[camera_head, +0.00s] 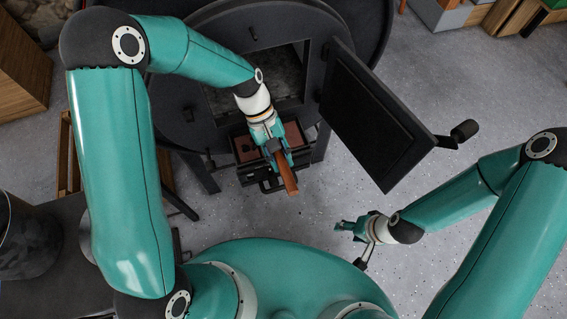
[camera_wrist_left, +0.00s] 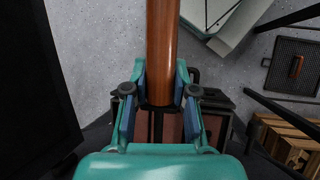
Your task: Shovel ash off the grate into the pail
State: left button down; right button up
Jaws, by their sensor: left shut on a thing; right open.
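My left gripper (camera_head: 276,150) is shut on the orange-brown wooden handle (camera_head: 287,178) of a tool in front of the stove. In the left wrist view the handle (camera_wrist_left: 162,45) runs between the fingers (camera_wrist_left: 158,105); the tool's working end is hidden. The black barrel stove (camera_head: 185,110) has its firebox opening (camera_head: 285,72) uncovered, with a grey, rough surface inside. The grate itself cannot be made out. A dark, round pail-like container (camera_head: 28,242) stands at the lower left; its contents are unclear. My right gripper (camera_head: 362,243) is open and empty, right of the stove front.
The stove door (camera_head: 375,120) is swung open to the right, its handle (camera_head: 463,131) sticking out. A dark box with a reddish-brown inside (camera_head: 243,149) sits below the opening. Wooden crates (camera_head: 510,18) stand at the upper right. Grey floor (camera_head: 480,95) is clear at right.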

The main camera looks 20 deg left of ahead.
pick_arm(q)
jog(key=shift+w+a+f, duration=0.2)
jog(key=shift+w+a, duration=0.3)
jog(key=shift+w, duration=0.3)
jog(key=shift+w+a+f, duration=0.15)
jog(key=shift+w+a, duration=0.3)
jog(key=shift+w, duration=0.3)
jog(key=shift+r+t+y, duration=0.1)
jog(key=shift+t+y, duration=0.2)
jog(key=shift+t, duration=0.3)
jog(key=shift+s+d+f+t+b, duration=0.2)
jog(key=shift+s+d+t+b, duration=0.1)
jog(key=shift+s+d+b, duration=0.25)
jog(key=shift+s, duration=0.2)
pick_arm(e)
jog(key=shift+f, duration=0.65)
